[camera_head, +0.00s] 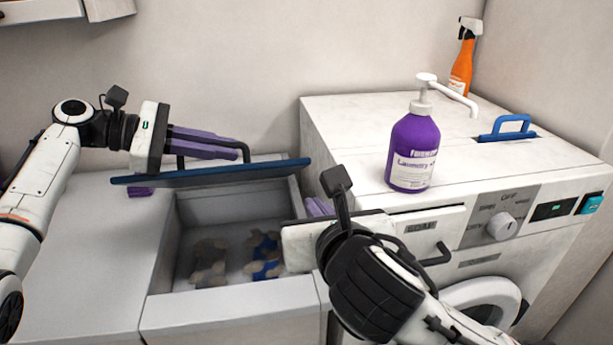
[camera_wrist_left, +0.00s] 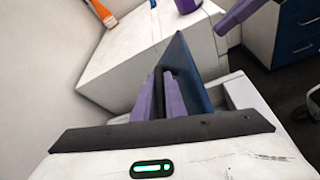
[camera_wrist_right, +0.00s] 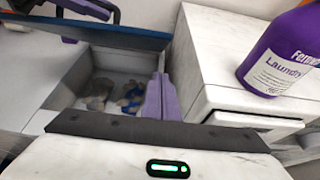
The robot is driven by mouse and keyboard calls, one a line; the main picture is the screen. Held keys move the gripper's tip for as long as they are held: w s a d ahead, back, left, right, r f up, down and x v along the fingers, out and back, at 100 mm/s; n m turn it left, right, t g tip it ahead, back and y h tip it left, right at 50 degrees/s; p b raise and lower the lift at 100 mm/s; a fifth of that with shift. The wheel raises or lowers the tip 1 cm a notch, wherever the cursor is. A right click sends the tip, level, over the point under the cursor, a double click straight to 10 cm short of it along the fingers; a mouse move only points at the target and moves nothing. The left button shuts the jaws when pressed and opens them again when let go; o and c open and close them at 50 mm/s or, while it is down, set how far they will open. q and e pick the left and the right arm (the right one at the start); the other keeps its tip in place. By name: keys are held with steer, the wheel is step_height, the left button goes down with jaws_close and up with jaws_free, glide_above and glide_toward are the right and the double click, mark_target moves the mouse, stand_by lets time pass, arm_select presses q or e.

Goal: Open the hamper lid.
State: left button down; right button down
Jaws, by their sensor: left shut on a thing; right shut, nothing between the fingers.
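The hamper lid (camera_head: 215,173) is a blue panel with a black bar handle (camera_head: 243,150). It is raised and seen nearly edge-on above the back of the hamper opening. The hamper (camera_head: 160,255) is a white box, and crumpled grey-brown and blue cloths (camera_head: 265,255) lie inside it. My left gripper (camera_head: 230,148) is shut on the lid handle; its purple fingers also show beside the lid in the left wrist view (camera_wrist_left: 160,95). My right gripper (camera_head: 318,207) is shut and empty beside the hamper's right wall; its fingers show in the right wrist view (camera_wrist_right: 160,98).
A white washer (camera_head: 340,115) stands to the right, with a soap drawer (camera_head: 425,222) and control knob (camera_head: 502,227). On it are a purple laundry bottle (camera_head: 413,150), an orange spray bottle (camera_head: 462,70) and a blue handle (camera_head: 510,125). White counter (camera_head: 80,230) is clear at left.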

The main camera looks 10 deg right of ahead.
steer(key=w+r, duration=0.1)
steer(key=w, duration=0.6)
steer(key=shift+w, duration=0.35)
